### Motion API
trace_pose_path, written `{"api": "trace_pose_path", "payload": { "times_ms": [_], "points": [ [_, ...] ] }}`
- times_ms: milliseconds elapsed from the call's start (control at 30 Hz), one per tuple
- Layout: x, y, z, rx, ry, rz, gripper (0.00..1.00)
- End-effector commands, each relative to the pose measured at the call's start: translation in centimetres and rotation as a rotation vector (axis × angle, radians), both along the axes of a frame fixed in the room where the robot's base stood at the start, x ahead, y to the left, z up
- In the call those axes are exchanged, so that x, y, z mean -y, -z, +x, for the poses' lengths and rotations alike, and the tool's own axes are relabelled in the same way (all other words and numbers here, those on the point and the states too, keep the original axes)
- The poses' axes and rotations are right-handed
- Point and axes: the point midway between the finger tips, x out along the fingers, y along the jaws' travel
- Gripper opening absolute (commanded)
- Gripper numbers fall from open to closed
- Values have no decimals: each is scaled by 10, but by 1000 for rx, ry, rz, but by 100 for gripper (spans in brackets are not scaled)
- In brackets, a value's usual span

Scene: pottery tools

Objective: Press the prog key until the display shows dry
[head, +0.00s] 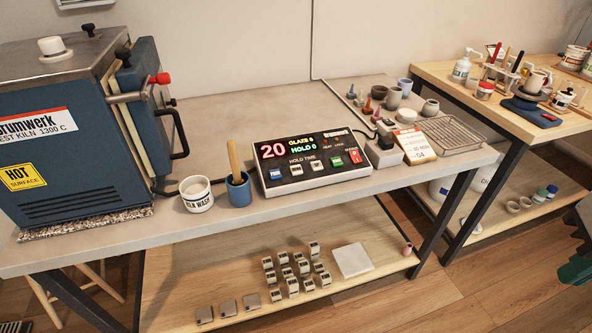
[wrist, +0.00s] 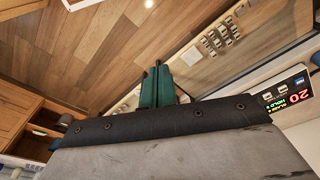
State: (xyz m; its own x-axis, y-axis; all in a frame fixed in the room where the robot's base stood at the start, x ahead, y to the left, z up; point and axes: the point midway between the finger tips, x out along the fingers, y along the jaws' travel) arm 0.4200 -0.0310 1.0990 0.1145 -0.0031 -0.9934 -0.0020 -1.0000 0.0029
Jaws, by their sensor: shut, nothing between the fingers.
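The controller box (head: 310,162) stands on the grey bench, right of the kiln, and is apart from my gripper. Its display (head: 287,148) shows a red 20, with GLAZE and a digit in yellow and HOLD 0 in green. Below it is a row of keys: blue (head: 276,173), two white, and green (head: 337,161), with a red switch (head: 354,156) at the right. The key labels are too small to read, so I cannot tell which is prog. In the wrist view the display (wrist: 288,93) is at the right edge, tilted. My gripper (wrist: 158,68) is shut and empty, its green fingers together.
A kiln (head: 70,120) fills the left of the bench. A white cup (head: 197,194) and a blue cup (head: 239,190) with a wooden handle stand left of the controller. A tagged block (head: 415,144) and small pots are on its right. Floor in front is clear.

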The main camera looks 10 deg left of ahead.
Motion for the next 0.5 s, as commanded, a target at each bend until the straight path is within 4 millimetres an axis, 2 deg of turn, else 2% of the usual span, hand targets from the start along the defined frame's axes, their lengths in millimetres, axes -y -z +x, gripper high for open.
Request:
{"api": "trace_pose_path", "payload": {
  "times_ms": [267, 333, 433, 500],
  "points": [
    [0, 0, 0, 1, 1, 0, 0],
    [-3, 0, 5, 9, 11, 5, 0],
    [-17, 0, 28, 47, 66, 33, 0],
    [-34, 2, 54, 93, 141, 74, 0]
  ]
}}
